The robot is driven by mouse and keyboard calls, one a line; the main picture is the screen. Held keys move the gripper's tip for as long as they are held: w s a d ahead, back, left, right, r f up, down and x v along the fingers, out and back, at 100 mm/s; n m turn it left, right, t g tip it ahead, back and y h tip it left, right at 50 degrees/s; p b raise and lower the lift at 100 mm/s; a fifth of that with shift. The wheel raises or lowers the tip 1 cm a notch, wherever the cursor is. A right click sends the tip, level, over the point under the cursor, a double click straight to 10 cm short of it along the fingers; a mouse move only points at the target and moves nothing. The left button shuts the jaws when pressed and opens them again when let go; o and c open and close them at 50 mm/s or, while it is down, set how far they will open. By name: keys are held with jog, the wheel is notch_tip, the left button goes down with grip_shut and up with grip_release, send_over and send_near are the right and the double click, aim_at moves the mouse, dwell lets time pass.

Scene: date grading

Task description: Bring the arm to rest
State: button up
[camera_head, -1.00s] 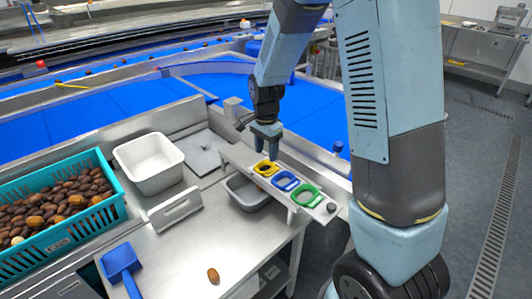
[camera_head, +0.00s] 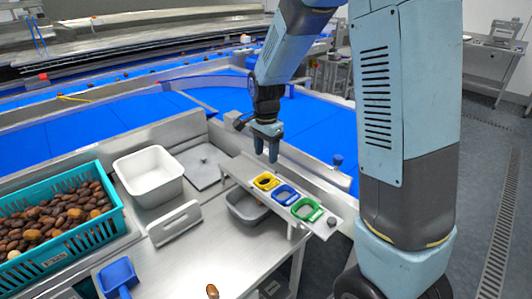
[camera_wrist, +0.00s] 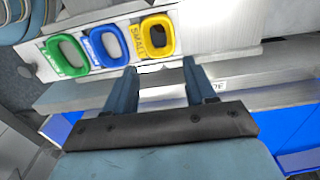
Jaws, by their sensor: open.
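My gripper (camera_head: 266,151) is open and hangs with its fingers down, above and just behind the yellow end of a sizing rack (camera_head: 235,172). The rack carries a yellow ring (camera_head: 266,181), a blue ring (camera_head: 286,194) and a green ring (camera_head: 307,209) in a row. In the wrist view the two spread fingers (camera_wrist: 155,85) have nothing between them. The yellow ring marked SMALL (camera_wrist: 158,37) lies just beyond the fingertips, with the blue ring (camera_wrist: 103,46) and green ring (camera_wrist: 65,56) to its left. The gripper touches none of them in view.
A grey bin (camera_head: 246,207) sits under the rack. A white tub (camera_head: 148,177), a teal crate of dates (camera_head: 72,245) and a blue scoop (camera_head: 117,274) stand left. A single date (camera_head: 212,291) lies on the steel table (camera_head: 185,262). Blue conveyors (camera_head: 90,128) run behind.

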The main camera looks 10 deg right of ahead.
jog(key=s+d+r+n+t, duration=0.2)
jog(key=s+d+r+n, duration=0.3)
jog(key=s+r, duration=0.5)
jog(key=s+d+r+n+t, duration=0.3)
jog(key=s+d+r+n, duration=0.3)
jog(key=s+r, duration=0.4)
jog(key=s, duration=0.4)
jog(key=shift+d+t, duration=0.3)
jog(key=shift+d, duration=0.05)
